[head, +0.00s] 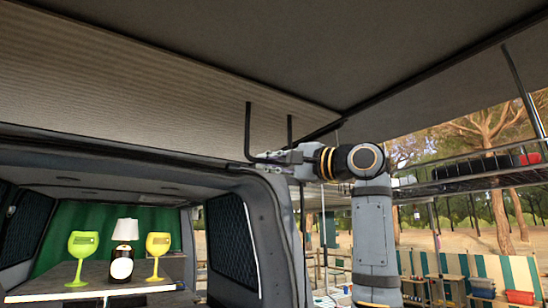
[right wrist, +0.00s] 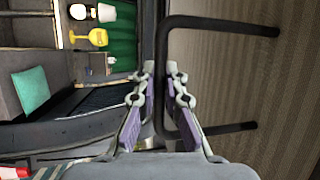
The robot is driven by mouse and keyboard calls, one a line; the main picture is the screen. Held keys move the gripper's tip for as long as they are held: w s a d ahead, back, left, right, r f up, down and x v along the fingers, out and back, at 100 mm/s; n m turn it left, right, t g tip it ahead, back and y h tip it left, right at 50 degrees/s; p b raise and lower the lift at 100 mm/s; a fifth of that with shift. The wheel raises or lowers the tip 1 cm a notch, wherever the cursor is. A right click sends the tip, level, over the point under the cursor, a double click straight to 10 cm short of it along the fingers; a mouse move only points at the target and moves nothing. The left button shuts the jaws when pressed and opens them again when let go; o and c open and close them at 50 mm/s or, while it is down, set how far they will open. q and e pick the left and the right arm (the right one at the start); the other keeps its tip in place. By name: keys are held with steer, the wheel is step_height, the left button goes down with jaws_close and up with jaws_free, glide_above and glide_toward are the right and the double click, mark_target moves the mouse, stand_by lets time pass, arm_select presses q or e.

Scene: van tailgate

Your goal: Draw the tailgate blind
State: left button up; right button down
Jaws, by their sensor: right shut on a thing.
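A beige ribbed panel (head: 120,75) spans the upper left of the head view, above the van's rear opening. It also fills the right side of the right wrist view (right wrist: 225,75). A black U-shaped handle (head: 248,125) hangs from it by two prongs; it also shows in the right wrist view (right wrist: 215,24). My right gripper (head: 267,157) is shut on the handle's cross bar, which passes between its two fingers (right wrist: 162,85) in the right wrist view. Which part is the blind itself, I cannot tell for certain. My left gripper is not in view.
The van's rear frame (head: 262,225) stands just below my right gripper. Inside, a table (head: 60,283) holds two goblets (head: 82,258) (head: 158,245) and a lamp (head: 125,230). A dark awning (head: 300,45) hangs overhead. A rack (head: 480,180) is at right.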

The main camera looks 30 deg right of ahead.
steer(key=shift+w, duration=0.45)
steer(key=c, duration=1.7)
jaws_free()
steer(key=shift+c, duration=0.2)
steer(key=o, duration=0.3)
steer(key=shift+a, duration=0.1)
steer(key=shift+o, duration=0.2)
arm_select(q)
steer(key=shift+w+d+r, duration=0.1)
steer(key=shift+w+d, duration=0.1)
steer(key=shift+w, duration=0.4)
arm_select(e)
steer(key=v, duration=1.2)
